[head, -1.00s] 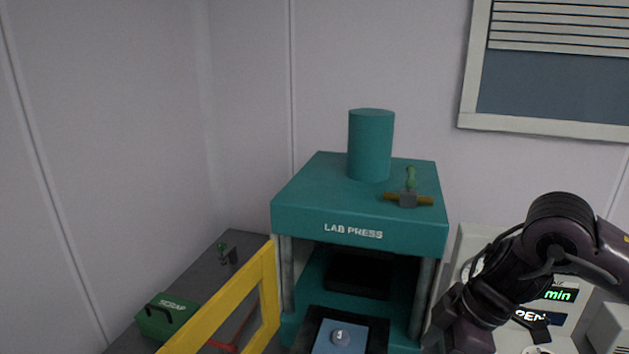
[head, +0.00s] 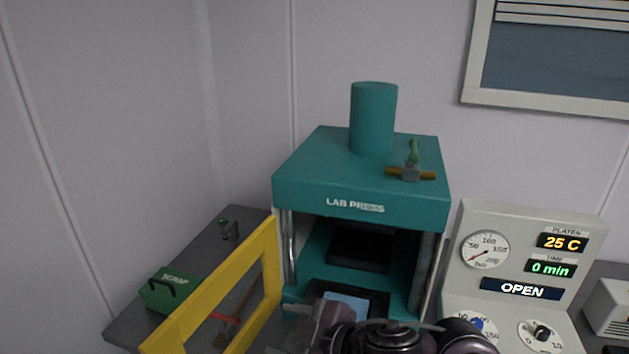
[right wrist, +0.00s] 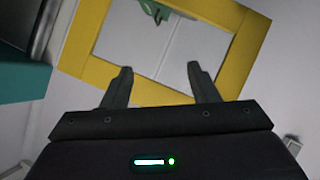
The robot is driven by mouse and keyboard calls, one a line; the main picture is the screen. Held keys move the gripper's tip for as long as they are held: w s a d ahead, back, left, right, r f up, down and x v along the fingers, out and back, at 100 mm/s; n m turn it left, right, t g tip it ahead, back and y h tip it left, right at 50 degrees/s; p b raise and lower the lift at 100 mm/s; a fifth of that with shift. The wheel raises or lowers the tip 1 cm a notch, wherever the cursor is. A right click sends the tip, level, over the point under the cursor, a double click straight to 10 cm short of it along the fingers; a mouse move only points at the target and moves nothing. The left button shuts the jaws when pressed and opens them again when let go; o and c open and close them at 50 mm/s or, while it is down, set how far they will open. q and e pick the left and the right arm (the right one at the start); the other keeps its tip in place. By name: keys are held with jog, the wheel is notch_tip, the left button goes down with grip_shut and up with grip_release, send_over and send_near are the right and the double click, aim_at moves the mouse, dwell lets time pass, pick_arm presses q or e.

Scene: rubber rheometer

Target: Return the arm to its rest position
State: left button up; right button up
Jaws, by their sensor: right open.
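My right arm crosses the bottom of the head view in front of the lab press (head: 360,200). My right gripper (head: 292,310) points left there, by the yellow frame (head: 262,240), and is partly cut off from clear view. In the right wrist view the right gripper (right wrist: 161,76) is open, with nothing between its fingers. The yellow frame (right wrist: 150,90) lies beyond the fingertips; I cannot tell the exact gap. A blue plate (head: 345,300) lies on the dark lower part of the press, partly hidden by my arm. My left gripper is not in view.
The control panel (head: 535,225) at the right reads 25 C, 0 min and OPEN. A green scrap box (head: 170,290) and a red-handled tool (head: 226,318) lie on the grey bench (head: 125,326) at the left. A grey box (head: 608,308) stands at the far right.

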jog(key=d+f+m+h, duration=0.2)
jog(key=d+m, duration=0.1)
jog(key=d, duration=0.1)
jog(key=s+d+f+m+t+h, duration=0.1)
jog(key=d+f+m+h, duration=0.1)
jog(key=d+m, duration=0.2)
jog(key=d+f+m+h, duration=0.3)
jog(key=d, duration=0.2)
jog(key=shift+s, duration=0.35)
jog(key=s+d+f+m+g+h, duration=0.3)
jog(key=s+d+f+m+g, duration=0.2)
jog(key=s+d+f, duration=0.55)
jog(key=s+f+g+b, duration=0.2)
jog(key=s+f, duration=0.1)
jog(key=f, duration=2.8)
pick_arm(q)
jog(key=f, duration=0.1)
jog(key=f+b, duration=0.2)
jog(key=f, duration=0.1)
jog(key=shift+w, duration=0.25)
pick_arm(e)
jog(key=s+d+f, duration=0.2)
jog(key=s+f, duration=0.8)
jog(key=s+d+f, duration=0.1)
jog(key=s+f, duration=0.9)
jog(key=shift+d+n+g, duration=0.3)
jog(key=shift+d+g, duration=0.05)
jog(key=shift+g, duration=0.05)
